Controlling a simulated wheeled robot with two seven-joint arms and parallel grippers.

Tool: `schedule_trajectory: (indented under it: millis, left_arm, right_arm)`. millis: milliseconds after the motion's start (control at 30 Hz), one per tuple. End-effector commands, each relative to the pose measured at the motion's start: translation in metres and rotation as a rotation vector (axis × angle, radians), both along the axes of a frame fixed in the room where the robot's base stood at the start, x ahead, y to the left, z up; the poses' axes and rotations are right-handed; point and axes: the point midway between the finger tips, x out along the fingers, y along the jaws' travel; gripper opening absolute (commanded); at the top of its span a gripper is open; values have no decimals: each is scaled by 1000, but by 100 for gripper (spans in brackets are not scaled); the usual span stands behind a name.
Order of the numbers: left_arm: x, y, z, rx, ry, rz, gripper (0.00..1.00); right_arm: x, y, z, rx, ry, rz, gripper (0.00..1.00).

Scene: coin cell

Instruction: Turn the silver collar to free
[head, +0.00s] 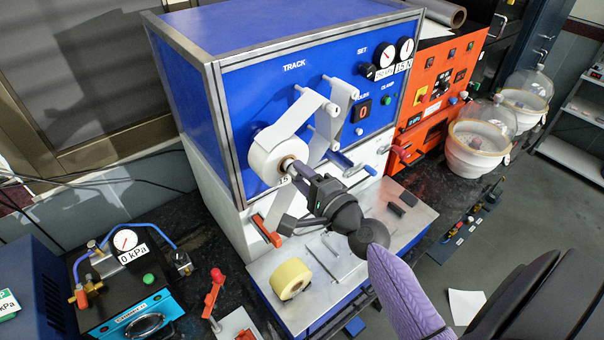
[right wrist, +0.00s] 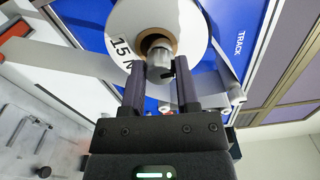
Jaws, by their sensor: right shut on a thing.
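The silver collar (right wrist: 160,62) is a short metal cylinder on the hub in front of the white tape roll (right wrist: 180,18). In the right wrist view it sits between the two dark fingers of my right gripper (right wrist: 161,80), which is shut on it. A small dark knob or screw shows at its right side. In the head view the right gripper (head: 301,182) reaches from the lower right to the roll (head: 267,165), and the collar (head: 289,164) is partly hidden by the fingers. My left gripper is not in view.
The blue machine (head: 240,105) labelled TRACK stands behind, with tape running over its guide pins. A yellow roll (head: 291,279) and thin rods lie on the metal plate (head: 340,305) below my gripper.

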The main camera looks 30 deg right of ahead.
Motion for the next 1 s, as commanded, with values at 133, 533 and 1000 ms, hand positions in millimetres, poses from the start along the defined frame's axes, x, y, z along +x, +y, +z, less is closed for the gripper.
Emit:
schedule_trajectory:
  millis: [133,533,1000]
  left_arm:
    - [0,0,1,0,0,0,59]
    - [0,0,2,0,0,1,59]
    - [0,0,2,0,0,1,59]
  right_arm:
    - [0,0,0,51,4,-1,0]
    - [0,0,0,95,8,-1,0]
    - [0,0,0,94,7,0,74]
